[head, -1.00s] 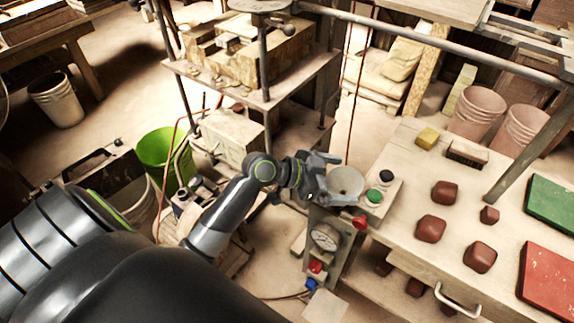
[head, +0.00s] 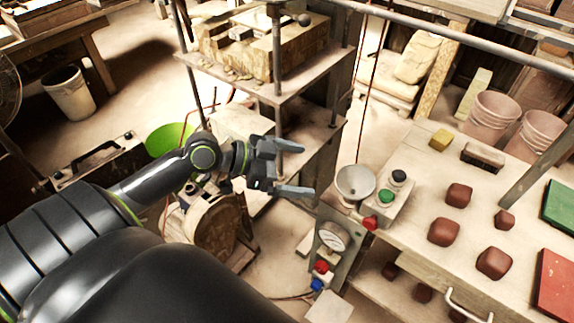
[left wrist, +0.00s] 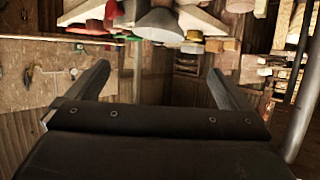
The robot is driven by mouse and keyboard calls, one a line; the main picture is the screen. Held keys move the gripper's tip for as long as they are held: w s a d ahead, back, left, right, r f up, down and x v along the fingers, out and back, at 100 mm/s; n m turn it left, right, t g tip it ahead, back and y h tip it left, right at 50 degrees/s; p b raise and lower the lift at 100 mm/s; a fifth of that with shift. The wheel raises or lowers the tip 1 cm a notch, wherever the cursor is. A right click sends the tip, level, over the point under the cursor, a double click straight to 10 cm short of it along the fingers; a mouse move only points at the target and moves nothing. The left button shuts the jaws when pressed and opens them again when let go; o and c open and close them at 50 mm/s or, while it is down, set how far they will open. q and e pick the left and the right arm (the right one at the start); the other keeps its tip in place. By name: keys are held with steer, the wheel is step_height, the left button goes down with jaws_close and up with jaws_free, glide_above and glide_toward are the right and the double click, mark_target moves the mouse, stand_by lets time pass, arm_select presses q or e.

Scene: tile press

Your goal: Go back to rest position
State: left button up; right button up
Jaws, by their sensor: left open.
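My left gripper (head: 292,168) is open and empty in the head view. It hangs in the air left of the grey bowl (head: 355,182) and the control box, touching neither. Its two fingers also show spread and empty in the left wrist view (left wrist: 160,85). My left arm comes in from the lower left. My right gripper is not in either view.
The press frame (head: 265,85) stands behind the gripper. A control box with a green button (head: 386,195) and a black button (head: 399,176) sits by the table edge. Several brown clay lumps (head: 443,232) lie on the table. A green bucket (head: 168,140) is behind my arm.

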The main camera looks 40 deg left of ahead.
arm_select(q)
steer(key=shift+v, duration=1.05)
steer(key=s+a+f+n+g+y, duration=0.3)
steer(key=s+f+n+g+y, duration=0.3)
steer(key=s+f+n+y, duration=0.85)
steer(key=s+a+f+m+h, duration=0.1)
steer(key=s+f+m+h, duration=0.1)
steer(key=f, duration=1.1)
steer(key=s+a+f+m+h, duration=0.1)
steer(key=s+f+m, duration=0.15)
steer(key=f, duration=1.15)
steer(key=s+d+f+g, duration=0.1)
steer(key=s+f+g, duration=0.1)
steer(key=s+f, duration=1.2)
step_height(320, 180, down, 2)
steer(key=shift+s+d+f+h, duration=0.15)
steer(key=shift+s+h, duration=0.05)
steer(key=shift+h, duration=0.15)
